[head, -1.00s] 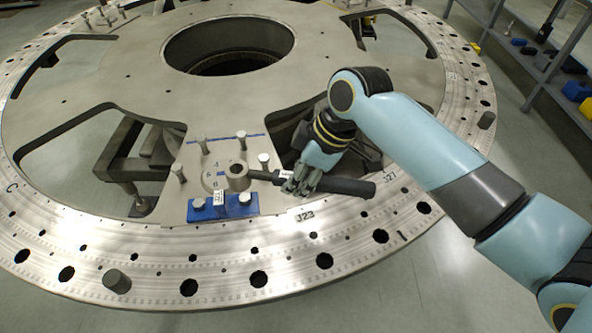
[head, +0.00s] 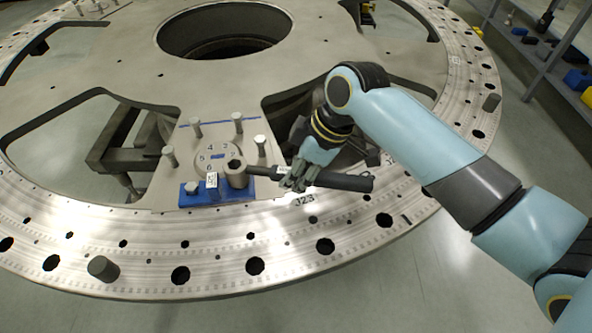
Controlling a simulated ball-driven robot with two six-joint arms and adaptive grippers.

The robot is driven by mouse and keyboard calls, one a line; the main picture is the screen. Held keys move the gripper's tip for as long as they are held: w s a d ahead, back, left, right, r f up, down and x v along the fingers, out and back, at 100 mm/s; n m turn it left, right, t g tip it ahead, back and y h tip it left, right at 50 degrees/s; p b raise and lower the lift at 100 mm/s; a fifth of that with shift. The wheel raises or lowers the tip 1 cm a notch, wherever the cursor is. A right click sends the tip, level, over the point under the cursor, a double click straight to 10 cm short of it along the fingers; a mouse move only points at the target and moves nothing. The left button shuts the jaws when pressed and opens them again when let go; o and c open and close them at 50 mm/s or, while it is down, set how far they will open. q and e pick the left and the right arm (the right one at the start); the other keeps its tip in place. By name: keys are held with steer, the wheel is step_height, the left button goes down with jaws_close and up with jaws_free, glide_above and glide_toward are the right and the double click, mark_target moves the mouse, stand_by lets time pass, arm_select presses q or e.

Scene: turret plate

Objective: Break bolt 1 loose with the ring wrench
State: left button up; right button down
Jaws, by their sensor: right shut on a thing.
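The ring wrench (head: 346,182) has a long dark handle and a grey ring head (head: 236,173). My right gripper (head: 296,180) is shut on the handle near its middle. The handle lies roughly level, with the ring to the left. The ring is over the right end of the blue block (head: 206,197), where a bolt is hidden by it; I cannot tell how far it is seated. A bolt (head: 191,187) shows at the block's left end, and several more stand behind, such as one bolt (head: 260,144). Which is bolt 1 is not readable. My left gripper is out of view.
The large round turret plate (head: 110,262) has holes along its rim and a big central opening. A shelf (head: 545,62) with blue boxes stands at far right.

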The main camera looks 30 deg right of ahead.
steer(key=shift+p, duration=0.75)
stand_by(0.8)
steer(key=shift+f, duration=0.6)
stand_by(1.1)
steer(key=shift+w+d+n, duration=0.3)
steer(key=shift+d+n, duration=0.05)
steer(key=shift+n, duration=0.05)
steer(key=shift+w+d, duration=0.15)
steer(key=shift+w+d+n+g+b, duration=0.2)
steer(key=shift+w+n+g+b, duration=0.1)
steer(key=shift+n, duration=0.3)
steer(key=shift+w+d+n+y, duration=0.15)
steer(key=shift+w+n+y, duration=0.1)
steer(key=shift+n+y, duration=0.05)
steer(key=shift+w+d+f+b, duration=0.1)
steer(key=shift+w+d+b, duration=0.05)
steer(key=shift+w+b, duration=0.15)
steer(key=shift+w+d+n+g+b, duration=0.15)
steer(key=shift+w+n+g+b, duration=0.15)
steer(key=shift+n, duration=0.2)
steer(key=shift+w+d+n+b, duration=0.15)
steer(key=shift+w+n+b, duration=0.2)
steer(key=shift+n, duration=0.15)
